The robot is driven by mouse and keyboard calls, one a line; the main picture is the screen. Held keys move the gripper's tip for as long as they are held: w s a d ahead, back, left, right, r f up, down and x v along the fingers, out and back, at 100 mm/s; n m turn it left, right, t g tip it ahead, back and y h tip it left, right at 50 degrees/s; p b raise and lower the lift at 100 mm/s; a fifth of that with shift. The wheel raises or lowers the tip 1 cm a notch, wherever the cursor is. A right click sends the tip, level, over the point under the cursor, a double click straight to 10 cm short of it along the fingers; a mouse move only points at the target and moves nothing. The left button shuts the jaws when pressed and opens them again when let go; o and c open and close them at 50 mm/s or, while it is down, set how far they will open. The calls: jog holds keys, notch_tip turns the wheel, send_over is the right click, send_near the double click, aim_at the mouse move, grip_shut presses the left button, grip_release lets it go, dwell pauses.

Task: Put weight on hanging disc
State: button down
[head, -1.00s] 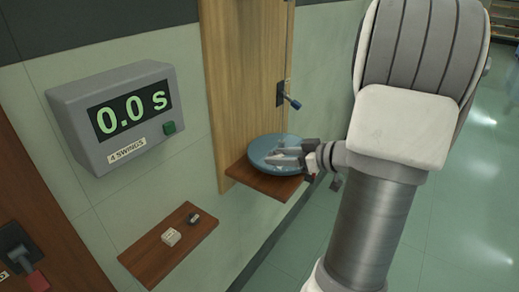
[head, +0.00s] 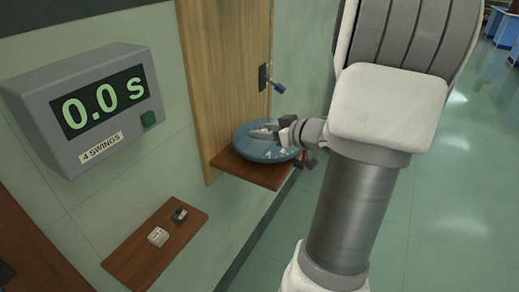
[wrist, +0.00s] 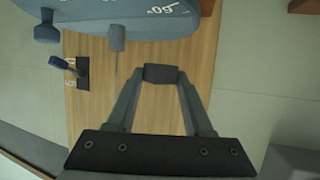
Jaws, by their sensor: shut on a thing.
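The blue disc (head: 257,153) is at a small brown shelf by the wooden panel. I cannot tell whether it touches the shelf. In the wrist view the disc (wrist: 115,22) fills the top edge and shows white markings. My gripper (head: 268,133) is over the disc in the head view, and whether it touches it is unclear. In the wrist view my gripper (wrist: 160,78) is shut on a small dark block (wrist: 160,72), which looks like the weight. The block is too small to make out in the head view.
A lower shelf (head: 140,262) holds a white block (head: 157,237) and a small dark piece (head: 180,214). A grey timer box (head: 85,110) on the wall reads 0.0 s. A blue-handled lever (head: 276,84) is on the wooden panel (head: 220,80). The floor at right is clear.

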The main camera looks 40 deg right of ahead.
aim_at(260, 151)
jog(key=shift+w+a+f, duration=0.3)
jog(key=shift+w+f, duration=0.15)
jog(key=shift+w, duration=0.1)
jog(key=shift+f+b, duration=1)
jog(key=shift+f, duration=0.9)
jog(key=shift+f, duration=0.15)
jog(key=shift+c, duration=1.5)
grip_release()
jog(key=shift+r, duration=0.25)
jog(key=p+v, duration=0.3)
jog(key=v, duration=0.9)
jog(key=shift+p, duration=0.3)
